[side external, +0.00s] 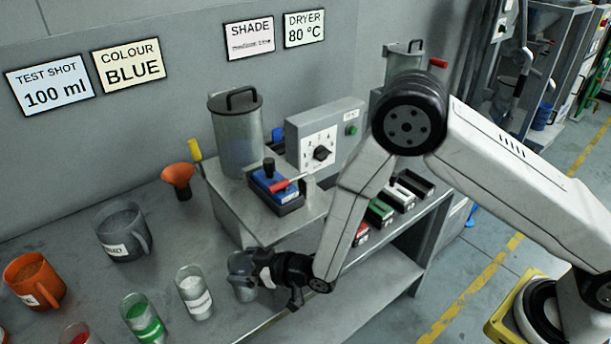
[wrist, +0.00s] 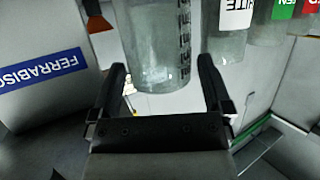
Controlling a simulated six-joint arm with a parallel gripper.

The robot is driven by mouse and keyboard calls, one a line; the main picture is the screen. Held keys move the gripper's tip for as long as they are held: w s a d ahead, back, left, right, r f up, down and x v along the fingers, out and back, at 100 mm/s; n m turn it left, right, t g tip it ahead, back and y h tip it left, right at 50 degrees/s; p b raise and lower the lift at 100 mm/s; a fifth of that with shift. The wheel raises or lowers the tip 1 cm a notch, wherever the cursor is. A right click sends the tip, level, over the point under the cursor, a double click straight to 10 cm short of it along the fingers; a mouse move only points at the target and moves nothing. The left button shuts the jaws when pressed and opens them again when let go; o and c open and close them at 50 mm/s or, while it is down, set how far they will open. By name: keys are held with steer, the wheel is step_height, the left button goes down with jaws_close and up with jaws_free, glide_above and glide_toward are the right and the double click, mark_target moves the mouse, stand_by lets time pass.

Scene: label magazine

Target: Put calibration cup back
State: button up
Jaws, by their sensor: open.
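In the wrist view my gripper (wrist: 161,68) is open, with one finger toward each side of the cup and visible gaps. The fingers do not appear closed on it. In the side view my gripper and wrist hide part of the cup's right side.
A grey jug (side external: 122,232) and orange jug (side external: 35,282) are farther left. The metal machine (side external: 262,217) with a blue-and-black slide unit (side external: 276,188) rises behind my gripper.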

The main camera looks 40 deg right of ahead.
steer(key=v, duration=1)
steer(key=shift+d, duration=0.15)
steer(key=shift+s+r, duration=0.1)
steer(key=shift+s, duration=0.05)
stand_by(0.4)
steer(key=d+r+m+g+h, duration=0.2)
steer(key=d+h, duration=0.1)
steer(key=d, duration=0.3)
steer(key=d+r+m+g+h, duration=0.1)
steer(key=d+r+g+h, duration=0.1)
steer(key=d, duration=0.4)
steer(key=s+d+r+m+g+h, duration=0.2)
steer(key=s+d+r+m+g, duration=0.1)
steer(key=s+d, duration=0.6)
steer(key=shift+s+d+r+g, duration=0.5)
steer(key=shift+r+g, duration=0.4)
steer(key=shift+g, duration=0.4)
steer(key=shift+a, duration=0.1)
